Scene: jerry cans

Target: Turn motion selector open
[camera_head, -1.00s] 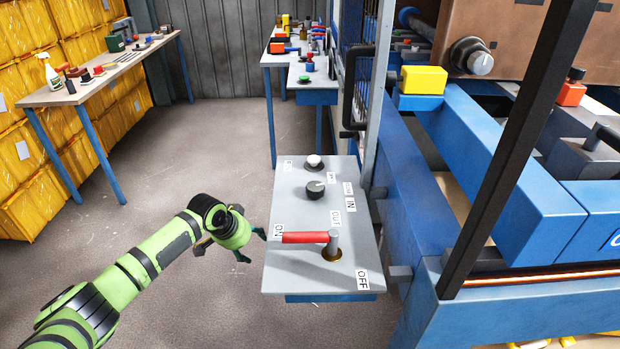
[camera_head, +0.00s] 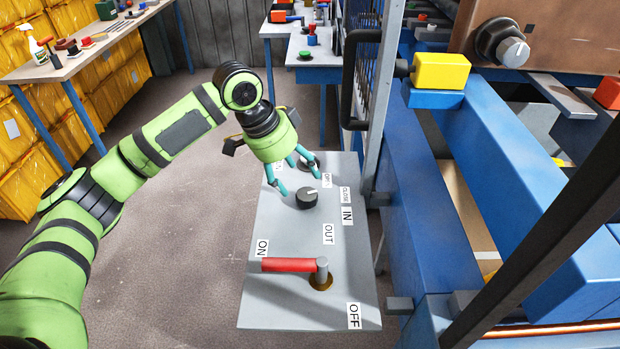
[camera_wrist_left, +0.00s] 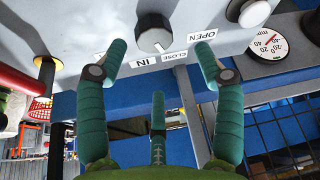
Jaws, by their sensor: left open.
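The motion selector is taken to be the black round knob (camera_head: 307,198) with a light pointer mark, on the grey control panel (camera_head: 275,310) in the head view. OPEN (camera_head: 327,180) and CLOSE (camera_head: 345,193) labels stand to its right. In the left wrist view the knob (camera_wrist_left: 153,28) is at the top middle, its pale pointer toward the labels. My left gripper (camera_head: 294,180) is open and empty, its teal fingers spread just above and left of the knob. In the wrist view the knob lies between and beyond the fingertips. I cannot tell whether any finger touches. My right gripper is not in view.
A red-handled lever (camera_head: 290,265) lies across the panel front, pointing to ON. Another knob (camera_head: 309,160) sits behind the selector, partly behind my fingers. A black door handle (camera_head: 350,80) and blue machine frame (camera_head: 410,190) rise at the right. The floor at left is clear.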

